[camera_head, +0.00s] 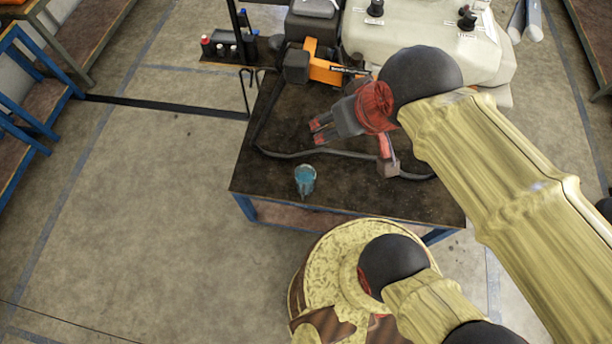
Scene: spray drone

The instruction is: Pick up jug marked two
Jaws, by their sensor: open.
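A small clear jug (305,180) with blue in it stands near the front left edge of the dark table (350,200). I cannot read any number on it, so I cannot tell whether it is the jug marked two. My gripper (320,130) is above the table, behind the jug in the picture, with its red-tipped fingers pointing left. The fingers are apart and nothing shows between them. The gripper does not appear to touch the jug. My arm hides part of the table's right side.
An orange and black device (325,70) and a pale tank (420,25) stand behind. A side shelf (225,58) holds small bottles.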

